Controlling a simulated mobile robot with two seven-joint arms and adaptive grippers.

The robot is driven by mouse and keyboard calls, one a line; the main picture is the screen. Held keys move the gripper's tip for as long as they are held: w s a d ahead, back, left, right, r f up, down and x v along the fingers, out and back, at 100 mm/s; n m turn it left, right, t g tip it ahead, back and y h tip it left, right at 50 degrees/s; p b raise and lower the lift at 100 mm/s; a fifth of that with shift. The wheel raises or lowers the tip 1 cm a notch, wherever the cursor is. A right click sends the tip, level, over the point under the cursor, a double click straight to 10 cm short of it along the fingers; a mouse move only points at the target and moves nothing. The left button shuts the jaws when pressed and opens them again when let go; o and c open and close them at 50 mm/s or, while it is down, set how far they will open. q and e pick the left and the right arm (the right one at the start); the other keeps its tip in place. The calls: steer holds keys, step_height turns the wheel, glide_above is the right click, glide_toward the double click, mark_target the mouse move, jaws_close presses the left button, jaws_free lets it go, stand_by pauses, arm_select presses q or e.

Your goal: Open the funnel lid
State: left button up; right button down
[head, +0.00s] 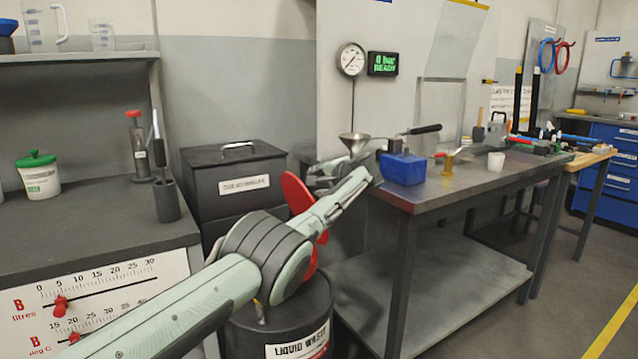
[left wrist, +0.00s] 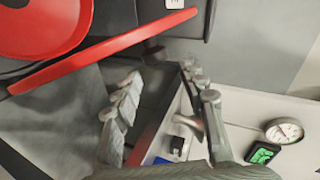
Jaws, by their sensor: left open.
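The red funnel lid (head: 297,194) shows in the head view as a thin tilted disc standing above the dark liquid waste drum (head: 262,335). My left arm crosses in front of it and hides part of it and most of the funnel. In the left wrist view the red lid (left wrist: 110,48) is a long edge-on plate, beside a larger round red part (left wrist: 35,25). My left gripper (head: 313,174) is just right of the lid's upper part. My right gripper is not in view.
A black lidded box (head: 232,185) stands behind the drum. A metal bench (head: 440,190) on the right carries a blue bin (head: 402,168) and a small metal funnel (head: 354,141) shows near its left end. A grey counter (head: 90,225) is on the left.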

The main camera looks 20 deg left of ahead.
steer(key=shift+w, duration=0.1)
arm_select(q)
steer(key=v, duration=1.2)
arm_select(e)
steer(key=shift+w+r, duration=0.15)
arm_select(q)
steer(key=shift+f, duration=0.1)
